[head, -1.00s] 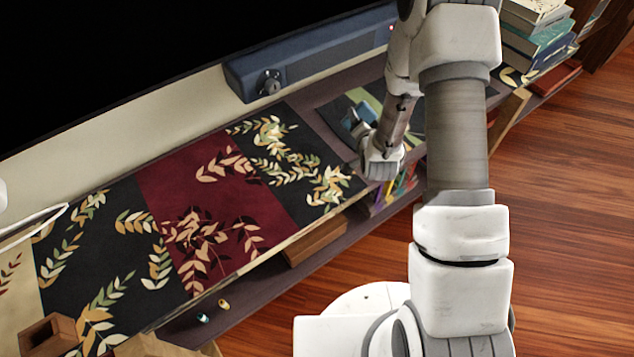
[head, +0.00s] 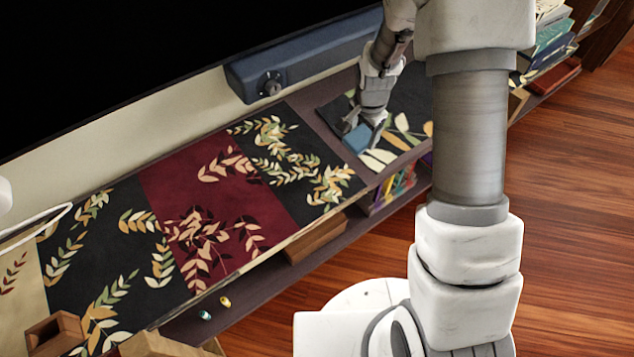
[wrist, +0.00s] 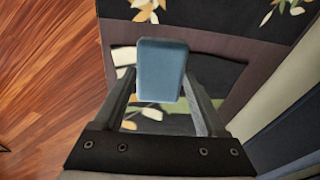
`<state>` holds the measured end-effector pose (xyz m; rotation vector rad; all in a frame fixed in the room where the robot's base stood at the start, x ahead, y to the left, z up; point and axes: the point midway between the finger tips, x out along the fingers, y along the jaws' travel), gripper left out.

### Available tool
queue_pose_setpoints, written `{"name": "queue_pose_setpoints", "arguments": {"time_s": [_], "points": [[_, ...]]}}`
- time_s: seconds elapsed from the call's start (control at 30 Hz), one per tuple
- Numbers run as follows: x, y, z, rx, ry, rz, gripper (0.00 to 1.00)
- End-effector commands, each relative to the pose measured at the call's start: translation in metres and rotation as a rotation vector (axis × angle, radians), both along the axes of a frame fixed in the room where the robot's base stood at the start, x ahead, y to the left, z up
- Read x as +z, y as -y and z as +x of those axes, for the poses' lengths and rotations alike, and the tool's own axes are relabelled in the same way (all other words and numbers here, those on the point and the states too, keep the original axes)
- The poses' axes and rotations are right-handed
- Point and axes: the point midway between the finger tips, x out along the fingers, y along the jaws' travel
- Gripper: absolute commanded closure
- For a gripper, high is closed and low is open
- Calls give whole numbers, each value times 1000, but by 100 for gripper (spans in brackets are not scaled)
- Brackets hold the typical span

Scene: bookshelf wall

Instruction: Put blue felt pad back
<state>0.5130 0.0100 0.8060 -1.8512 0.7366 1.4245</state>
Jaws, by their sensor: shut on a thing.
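The blue felt pad (head: 358,138) is a small light-blue block. In the wrist view the pad (wrist: 161,70) sits between my two fingers. My gripper (head: 362,130) is shut on it, and its fingers point down over the dark leaf-pattern mat at the right end of the shelf top. The mat (head: 408,104) is partly covered by my arm. I cannot tell whether the pad touches the mat or hangs just above it.
A long runner with leaf patterns (head: 215,175) covers the shelf top to the left. A blue-grey bar with a knob (head: 310,55) stands along the back. Books (head: 545,45) are stacked at upper right. A small wooden box (head: 55,335) sits at lower left.

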Motion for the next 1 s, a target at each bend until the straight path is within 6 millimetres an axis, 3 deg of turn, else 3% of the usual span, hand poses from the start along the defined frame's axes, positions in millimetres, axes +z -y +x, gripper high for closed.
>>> {"name": "queue_pose_setpoints", "arguments": {"time_s": [0.2,0.4,0.57,0.8,1.0], "points": [[35,-1,-31,-41,-170,27,71],[49,-5,-48,-55,-237,36,71],[34,-29,-57,-51,-246,36,71],[0,-82,-71,-50,-244,36,71],[-17,-109,-79,-56,-242,36,71]]}}
